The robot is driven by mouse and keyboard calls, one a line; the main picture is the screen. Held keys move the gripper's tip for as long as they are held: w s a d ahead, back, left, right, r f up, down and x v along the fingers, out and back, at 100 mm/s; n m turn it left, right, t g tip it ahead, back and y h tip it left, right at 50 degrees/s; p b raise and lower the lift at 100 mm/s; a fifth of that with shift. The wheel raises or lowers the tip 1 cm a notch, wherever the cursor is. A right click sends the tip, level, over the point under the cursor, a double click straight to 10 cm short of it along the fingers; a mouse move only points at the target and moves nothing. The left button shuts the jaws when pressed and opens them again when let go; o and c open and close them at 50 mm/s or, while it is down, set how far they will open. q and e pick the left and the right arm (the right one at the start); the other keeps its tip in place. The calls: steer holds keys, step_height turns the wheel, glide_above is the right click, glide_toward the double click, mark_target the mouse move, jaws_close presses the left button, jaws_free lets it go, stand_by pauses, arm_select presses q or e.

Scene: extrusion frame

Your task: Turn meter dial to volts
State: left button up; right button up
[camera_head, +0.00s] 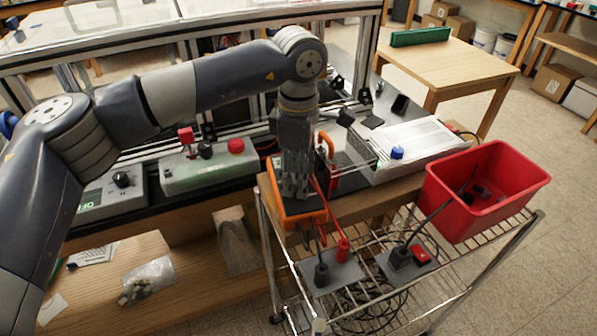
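The orange meter (313,219) sits near the front edge of the bench, with a red lead and a dark lead running down from its front. My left gripper (296,193) points straight down over it, its fingertips at or just above its face. The gripper covers the dial, so neither the dial nor its setting shows. I cannot tell whether the fingers touch the dial or how far apart they are. My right gripper is out of view.
A red bin (456,210) and grey blocks with red and black plugs (331,272) stand on a wire cart (470,277). A grey-green box with a red button (236,146) lies left of the gripper. A white ribbed unit (420,145) lies to the right.

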arm_select(q)
step_height(320, 180, up, 12)
stand_by(0.6)
